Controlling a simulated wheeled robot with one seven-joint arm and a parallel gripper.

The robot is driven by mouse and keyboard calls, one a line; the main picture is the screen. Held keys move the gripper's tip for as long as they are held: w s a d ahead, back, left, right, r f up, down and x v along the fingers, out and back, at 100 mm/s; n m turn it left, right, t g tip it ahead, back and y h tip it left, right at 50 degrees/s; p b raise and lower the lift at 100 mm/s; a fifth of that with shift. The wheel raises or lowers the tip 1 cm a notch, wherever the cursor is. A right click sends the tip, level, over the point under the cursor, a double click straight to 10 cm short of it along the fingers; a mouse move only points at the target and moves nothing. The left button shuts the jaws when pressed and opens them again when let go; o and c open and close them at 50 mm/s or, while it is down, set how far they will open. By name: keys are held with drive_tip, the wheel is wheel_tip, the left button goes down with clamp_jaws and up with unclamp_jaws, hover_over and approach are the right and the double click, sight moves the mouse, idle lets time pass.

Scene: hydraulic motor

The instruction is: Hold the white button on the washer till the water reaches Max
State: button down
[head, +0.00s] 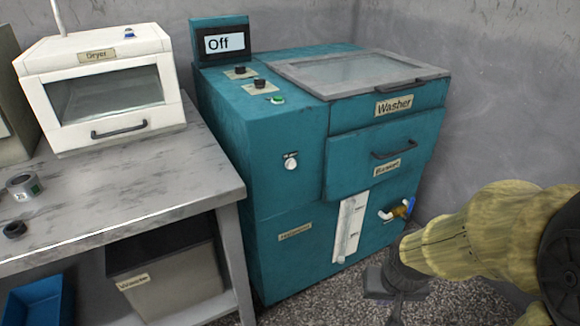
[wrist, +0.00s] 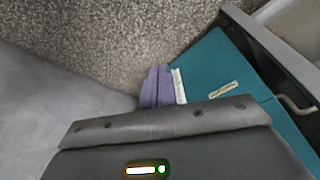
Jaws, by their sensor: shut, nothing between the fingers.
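The teal washer (head: 280,190) stands against the wall, with a "Washer" label on its upper front. A round white button (head: 291,163) sits on its front left panel, under a small dark and white plate. A clear vertical water gauge (head: 348,228) is low on the front; its marks and water level are too small to read. The display (head: 224,43) reads "Off". My gripper (head: 380,290) is low at the right, in front of the washer and apart from the button. Its fingers look shut and empty, and show purple in the wrist view (wrist: 156,86).
A blue-handled tap (head: 405,209) sticks out near the gauge. A grey table (head: 130,190) with a white dryer (head: 100,85) stands at the left, with bins below. Open speckled floor (wrist: 90,50) lies before the washer.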

sight(292, 165)
drive_tip(key=w+a+r+m+t+h+p, duration=0.1)
drive_tip(key=w+a+m+t+p, duration=0.3)
drive_tip(key=w, duration=0.6)
drive_tip(key=w+a+r+m+t+p, duration=0.1)
drive_tip(key=w+a+m+t+p, duration=0.3)
drive_tip(key=w, duration=0.6)
drive_tip(key=w+a+r+m+t+h+p, duration=0.1)
drive_tip(key=a+r+t+h+p, duration=0.1)
drive_tip(key=a+r+t+p, duration=0.3)
drive_tip(key=a+t+p, duration=0.1)
drive_tip(key=a+t, duration=0.1)
drive_tip(key=t, duration=0.1)
drive_tip(key=shift+w+a+r+m+t+h, duration=0.2)
drive_tip(key=shift+w+r+m+t+h, duration=0.1)
drive_tip(key=shift+h, duration=0.1)
drive_tip(key=shift+w+a, duration=0.8)
drive_tip(key=shift+w, duration=0.4)
drive_tip(key=shift+w+a, duration=0.85)
drive_tip(key=shift+w, duration=0.4)
drive_tip(key=shift+w+a, duration=0.8)
drive_tip(key=shift+w, duration=0.4)
drive_tip(key=shift+w, duration=0.1)
drive_tip(key=shift+w+a+b, duration=0.25)
drive_tip(key=shift+b, duration=0.05)
